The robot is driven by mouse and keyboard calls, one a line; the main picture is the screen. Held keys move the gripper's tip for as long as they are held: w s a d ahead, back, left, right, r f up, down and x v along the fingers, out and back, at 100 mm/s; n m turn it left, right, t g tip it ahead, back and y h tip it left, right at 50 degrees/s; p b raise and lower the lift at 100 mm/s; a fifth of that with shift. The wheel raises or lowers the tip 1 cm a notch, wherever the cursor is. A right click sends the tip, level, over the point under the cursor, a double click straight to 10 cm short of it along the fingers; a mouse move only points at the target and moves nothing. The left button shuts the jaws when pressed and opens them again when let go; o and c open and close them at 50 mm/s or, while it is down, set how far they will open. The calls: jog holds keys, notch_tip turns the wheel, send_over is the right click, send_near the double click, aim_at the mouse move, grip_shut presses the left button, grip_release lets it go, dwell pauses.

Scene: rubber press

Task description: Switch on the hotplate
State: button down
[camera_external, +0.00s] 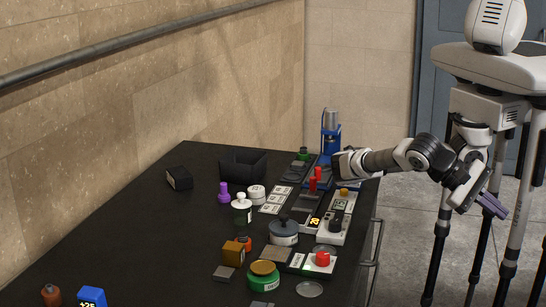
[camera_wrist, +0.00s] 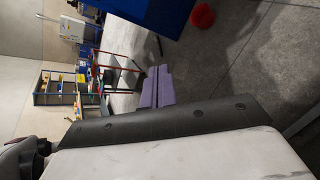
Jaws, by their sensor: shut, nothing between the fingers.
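Several small devices stand along the right part of the black table (camera_external: 150,235) in the external view. A low unit with a dark square plate and a white panel (camera_external: 298,262) carries a red round button (camera_external: 322,259). Behind it, a dark unit has a lit orange display (camera_external: 315,222). I cannot tell for certain which is the hotplate. My gripper (camera_external: 493,204), with purple fingers, is shut and empty. It hangs right of the table, clear of every device. In the wrist view its fingers (camera_wrist: 156,88) lie together over the room's floor.
Small jars crowd the devices, including a green tin (camera_external: 264,276) and a grey lidded pot (camera_external: 283,232). A blue upright device (camera_external: 330,130) stands at the table's far end. A rail (camera_external: 376,240) runs along the right edge. The table's left middle is clear.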

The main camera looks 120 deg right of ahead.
jog(key=w+d+f+m+t+h, duration=0.1)
jog(key=w+d+f+t+h, duration=0.1)
jog(key=w+d, duration=0.4)
jog(key=w+d+f+m+t+h, duration=0.1)
jog(key=w+d+f+t+h, duration=0.15)
jog(key=d, duration=0.45)
notch_tip(320, 180, up, 2)
jog(key=m+t+h+b, duration=0.1)
jog(key=m+h+b, duration=0.1)
jog(key=m+h, duration=0.35)
send_over(340, 213)
jog(key=w+a, duration=0.2)
jog(key=n+h, duration=0.2)
jog(key=shift+d+r+m, duration=0.2)
jog(key=shift+m, duration=0.05)
jog(key=shift+s, duration=0.1)
jog(key=f+p, duration=0.1)
jog(key=f, duration=0.3)
jog(key=s+d+f+p, duration=0.1)
jog(key=f, duration=0.4)
jog(key=f+p, duration=0.1)
jog(key=f, duration=0.3)
jog(key=shift+s+d+f, duration=0.25)
jog(key=shift+f, duration=0.15)
jog(key=shift+f, duration=0.1)
